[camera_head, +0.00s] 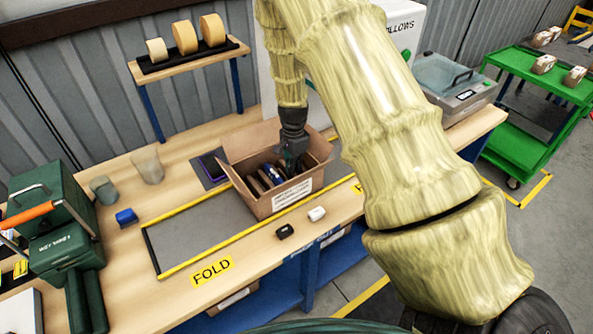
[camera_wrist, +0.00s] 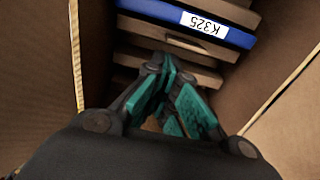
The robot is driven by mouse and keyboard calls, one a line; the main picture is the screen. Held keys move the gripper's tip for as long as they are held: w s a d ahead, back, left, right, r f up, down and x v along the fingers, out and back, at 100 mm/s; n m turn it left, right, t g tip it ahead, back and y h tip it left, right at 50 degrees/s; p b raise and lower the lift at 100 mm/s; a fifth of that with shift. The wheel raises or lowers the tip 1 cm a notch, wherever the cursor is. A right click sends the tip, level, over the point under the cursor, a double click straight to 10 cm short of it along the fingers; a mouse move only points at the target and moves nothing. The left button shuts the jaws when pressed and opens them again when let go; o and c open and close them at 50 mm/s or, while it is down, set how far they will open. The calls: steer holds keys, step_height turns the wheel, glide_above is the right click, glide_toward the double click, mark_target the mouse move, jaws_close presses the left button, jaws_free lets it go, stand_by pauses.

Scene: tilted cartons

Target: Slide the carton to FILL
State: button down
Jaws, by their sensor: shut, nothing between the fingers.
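The open brown carton (camera_head: 266,207) stands on the bench with its flaps spread and a white label on its front side. My gripper (camera_head: 292,167) points down into the carton. In the wrist view my gripper (camera_wrist: 172,82) is shut and empty, with carton walls (camera_wrist: 290,125) on both sides. A yellow sign (camera_head: 358,188) right of the carton shows only its first letter; my arm hides the rest.
A tape rack (camera_head: 190,55) is behind.

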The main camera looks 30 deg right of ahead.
step_height(320, 180, up, 7)
steer(key=b, duration=0.2)
stand_by(0.3)
steer(key=shift+r, duration=0.1)
